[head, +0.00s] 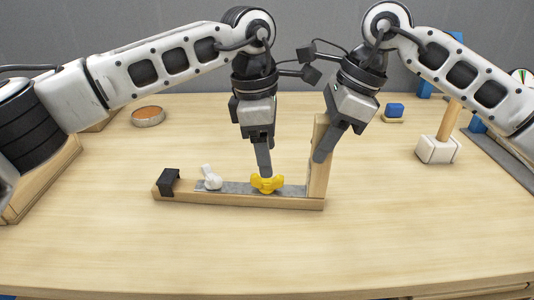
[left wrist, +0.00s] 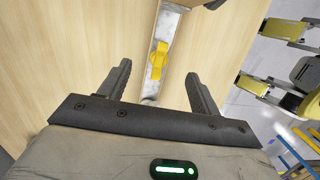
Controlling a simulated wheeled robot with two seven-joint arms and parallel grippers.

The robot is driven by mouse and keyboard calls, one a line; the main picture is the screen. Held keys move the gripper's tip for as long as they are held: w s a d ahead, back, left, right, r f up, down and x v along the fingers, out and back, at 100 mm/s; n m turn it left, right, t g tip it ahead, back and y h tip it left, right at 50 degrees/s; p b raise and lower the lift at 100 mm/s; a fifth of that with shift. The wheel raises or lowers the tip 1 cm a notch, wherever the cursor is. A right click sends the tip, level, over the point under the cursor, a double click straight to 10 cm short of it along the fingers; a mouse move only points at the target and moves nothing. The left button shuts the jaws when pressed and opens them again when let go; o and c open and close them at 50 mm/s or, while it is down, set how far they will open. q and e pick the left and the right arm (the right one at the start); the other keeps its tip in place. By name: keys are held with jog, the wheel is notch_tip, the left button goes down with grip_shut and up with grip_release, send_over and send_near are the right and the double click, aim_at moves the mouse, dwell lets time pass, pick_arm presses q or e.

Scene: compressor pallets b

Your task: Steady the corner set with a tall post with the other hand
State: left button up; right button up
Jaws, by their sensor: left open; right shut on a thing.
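The corner set is a low wooden base (head: 240,201) with a grey strip on top and a tall wooden post (head: 319,178) upright at its right end. A black block (head: 167,182) sits on its left end. A white winged piece (head: 211,179) and a yellow winged piece (head: 268,185) are on the strip. My right gripper (head: 320,157) is shut on the post. My left gripper (head: 265,170) is open just above the yellow piece. In the left wrist view the yellow piece (left wrist: 158,58) shows between the open fingers, apart from both.
A round dish with orange contents (head: 148,116) stands at the back left. A blue block on a small base (head: 395,111) and a white block with a wooden handle (head: 437,149) stand to the right. The front of the table (head: 260,250) is clear.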

pick_arm(q)
jog(key=shift+w+r, duration=0.1)
jog(key=shift+r, duration=0.05)
pick_arm(e)
jog(key=shift+f, duration=0.2)
pick_arm(q)
jog(key=shift+a+n, duration=0.1)
jog(key=shift+n, duration=0.2)
jog(key=shift+d+r, duration=0.1)
jog(key=shift+d, duration=0.3)
pick_arm(e)
jog(key=shift+d, duration=0.1)
pick_arm(q)
jog(key=shift+s+m, duration=0.25)
jog(key=shift+m, duration=0.15)
pick_arm(e)
jog(key=o, duration=1.1)
jog(key=shift+f, duration=0.1)
